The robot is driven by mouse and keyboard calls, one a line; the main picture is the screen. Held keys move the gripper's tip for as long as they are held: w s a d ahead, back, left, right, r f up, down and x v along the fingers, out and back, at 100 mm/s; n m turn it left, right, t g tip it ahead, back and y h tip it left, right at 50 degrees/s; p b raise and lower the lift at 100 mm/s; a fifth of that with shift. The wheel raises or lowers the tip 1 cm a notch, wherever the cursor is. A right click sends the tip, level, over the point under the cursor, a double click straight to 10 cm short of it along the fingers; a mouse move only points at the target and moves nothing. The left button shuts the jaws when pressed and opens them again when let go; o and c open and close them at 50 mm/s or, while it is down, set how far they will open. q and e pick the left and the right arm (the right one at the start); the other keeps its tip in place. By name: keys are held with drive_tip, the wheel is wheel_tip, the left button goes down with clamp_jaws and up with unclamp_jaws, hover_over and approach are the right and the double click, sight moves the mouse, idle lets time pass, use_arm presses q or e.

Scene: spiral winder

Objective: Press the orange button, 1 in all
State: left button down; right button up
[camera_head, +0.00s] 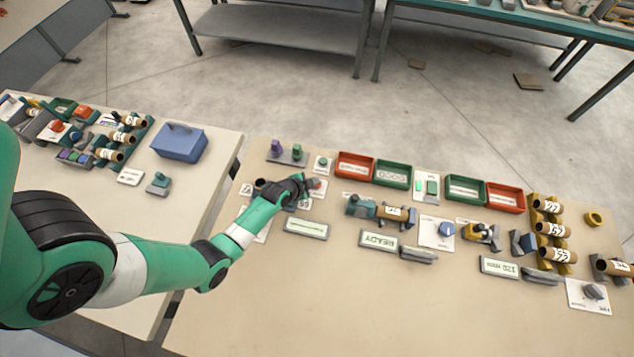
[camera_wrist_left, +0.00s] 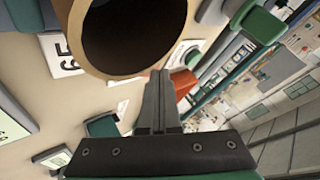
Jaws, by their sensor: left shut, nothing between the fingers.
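My left gripper (camera_head: 308,184) reaches in over the near table from the left. Its fingers are closed with nothing between them; the closed fingers also show in the left wrist view (camera_wrist_left: 160,80). A small orange button (camera_head: 315,183) on a pale plate shows right at the fingertips in the head view, partly covered by the gripper. I cannot tell whether the fingers touch it. In the left wrist view an orange-red piece (camera_wrist_left: 184,82) shows just behind the fingers, partly hidden; I cannot tell whether it is the button. My right gripper is not in view.
A brown tube (camera_wrist_left: 128,8) looms close beside the fingers in the wrist view. Red (camera_head: 355,167) and green (camera_head: 393,174) trays line the back. A display reading READY (camera_head: 379,240) and labelled tubes (camera_head: 552,229) stand to the right. The table front is clear.

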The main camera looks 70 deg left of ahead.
use_arm(q)
drive_tip(key=shift+r+p, duration=0.8)
wheel_tip(320, 180, up, 5)
drive_tip(key=p, duration=0.5)
drive_tip(key=shift+r, duration=0.1)
drive_tip(key=shift+d, duration=0.15)
idle(0.4)
